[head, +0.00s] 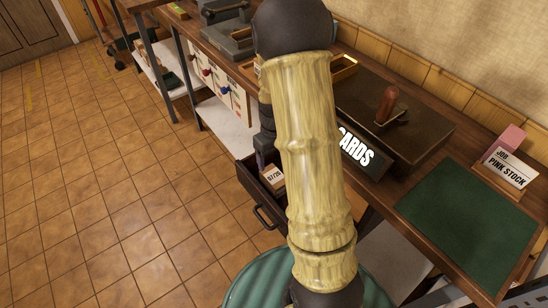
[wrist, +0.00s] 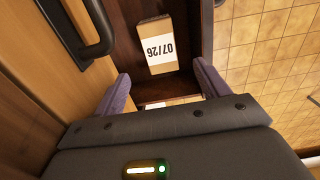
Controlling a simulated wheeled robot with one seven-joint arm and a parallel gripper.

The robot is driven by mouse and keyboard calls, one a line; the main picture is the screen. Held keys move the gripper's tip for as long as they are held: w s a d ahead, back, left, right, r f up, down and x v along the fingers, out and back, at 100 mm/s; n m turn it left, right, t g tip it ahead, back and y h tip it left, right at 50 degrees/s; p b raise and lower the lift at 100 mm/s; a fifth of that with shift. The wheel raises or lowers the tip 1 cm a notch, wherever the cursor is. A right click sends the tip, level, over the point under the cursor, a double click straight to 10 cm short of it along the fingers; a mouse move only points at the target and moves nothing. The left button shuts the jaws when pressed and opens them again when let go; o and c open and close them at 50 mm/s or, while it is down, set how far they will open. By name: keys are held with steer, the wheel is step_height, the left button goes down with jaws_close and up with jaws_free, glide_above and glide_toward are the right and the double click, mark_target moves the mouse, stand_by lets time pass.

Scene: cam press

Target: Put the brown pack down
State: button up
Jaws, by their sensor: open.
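The brown pack (wrist: 153,30) has a white label reading 07/26. It lies in a dark open drawer (wrist: 192,22), and its label also shows in the head view (head: 272,178). My gripper (wrist: 161,72) is open, its two purple-grey fingers apart at the drawer. The pack lies just beyond the fingertips in the wrist view, with no finger seen closed on it. In the head view my gripper (head: 264,150) is partly hidden behind my arm, above the drawer.
The drawer's dark handle (wrist: 88,35) is close beside my gripper. A bench above holds a dark box with a wooden-handled stamp (head: 388,105), a green mat (head: 462,222) and a PINK STOCK card (head: 510,168). The tiled floor (head: 110,200) at left is clear.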

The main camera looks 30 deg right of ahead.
steer(key=shift+s+d, duration=0.1)
steer(key=shift+s, duration=0.05)
steer(key=s+a+r+m+t, duration=0.2)
steer(key=s+a+r, duration=0.8)
steer(key=s, duration=0.1)
steer(key=shift+s+a+t, duration=0.15)
steer(key=shift+t, duration=0.15)
steer(key=shift+r, duration=0.1)
stand_by(0.7)
